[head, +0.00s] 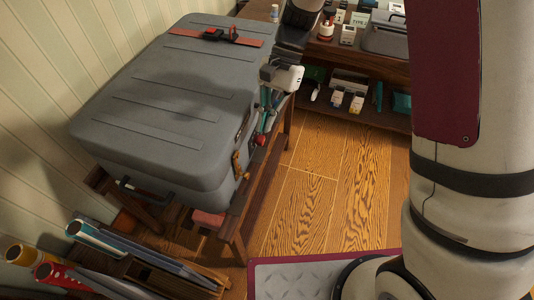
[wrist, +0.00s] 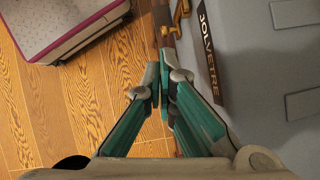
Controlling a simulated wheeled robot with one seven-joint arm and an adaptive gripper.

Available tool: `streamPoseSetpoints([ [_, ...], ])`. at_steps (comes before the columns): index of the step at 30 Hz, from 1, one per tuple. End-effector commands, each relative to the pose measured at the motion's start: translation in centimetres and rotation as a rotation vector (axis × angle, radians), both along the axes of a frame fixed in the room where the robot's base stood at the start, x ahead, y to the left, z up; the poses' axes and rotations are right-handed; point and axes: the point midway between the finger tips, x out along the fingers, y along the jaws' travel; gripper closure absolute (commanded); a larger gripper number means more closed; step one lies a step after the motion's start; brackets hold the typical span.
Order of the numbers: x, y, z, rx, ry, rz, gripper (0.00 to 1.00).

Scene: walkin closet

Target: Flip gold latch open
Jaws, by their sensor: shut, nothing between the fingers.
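The large grey case (head: 165,110) lies on a wooden stand, lid down. A gold latch (head: 238,163) is on its front side, near the corner closest to me. The latch also shows at the top of the wrist view (wrist: 176,18), beside a dark name plate (wrist: 208,50). My gripper (head: 262,128) is beside the case's front side, apart from the gold latch and farther back along the case. In the wrist view my gripper (wrist: 163,80) has its teal fingers together with nothing between them. Whether the latch is fastened is too small to tell.
A red strap (head: 215,36) with a dark buckle crosses the case lid. Rolled tubes (head: 100,240) lie in a wooden rack at lower left. Shelves (head: 345,60) with small goods stand at the back. Wooden floor (head: 320,190) is clear right of the case.

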Motion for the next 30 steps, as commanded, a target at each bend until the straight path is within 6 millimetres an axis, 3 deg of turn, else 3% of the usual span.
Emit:
streamPoseSetpoints([
  [1, 0.1, 0.3, -1.0, -0.002, 0.012, -0.003, 1.0],
  [5, 0.2, 0.6, -2.0, -0.005, 0.028, -0.014, 1.0],
  [20, 0.1, 0.8, -2.6, -0.005, 0.032, -0.016, 1.0],
  [30, -2.3, 2.3, -7.3, -0.007, 0.034, -0.014, 1.0],
])
